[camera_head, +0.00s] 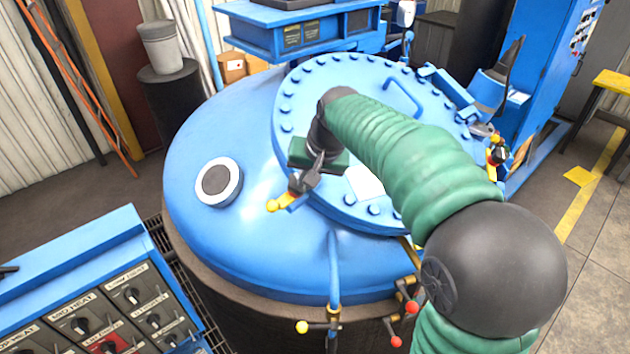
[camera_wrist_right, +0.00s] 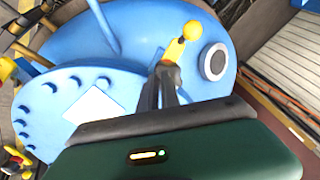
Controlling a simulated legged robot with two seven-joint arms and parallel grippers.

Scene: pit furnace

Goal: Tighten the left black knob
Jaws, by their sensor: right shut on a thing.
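The left black knob (camera_head: 297,184) is at the left edge of the round blue lid, beside a yellow ball-ended handle (camera_head: 273,205). My right gripper (camera_head: 309,179) reaches down to it from above the lid and is shut on it. In the right wrist view the black fingers (camera_wrist_right: 167,85) meet at the dark knob, with the yellow handle (camera_wrist_right: 192,31) just beyond. The fingers hide part of the knob. A second clamp (camera_head: 497,153) with yellow and black parts is at the lid's right edge. My left gripper is not in view.
The blue furnace body (camera_head: 200,245) surrounds the bolted lid (camera_head: 300,100). A grey round port (camera_head: 218,181) is on its left. A blue control panel (camera_head: 100,290) stands at the lower left. Valve handles (camera_head: 330,326) with yellow and red balls are at the front.

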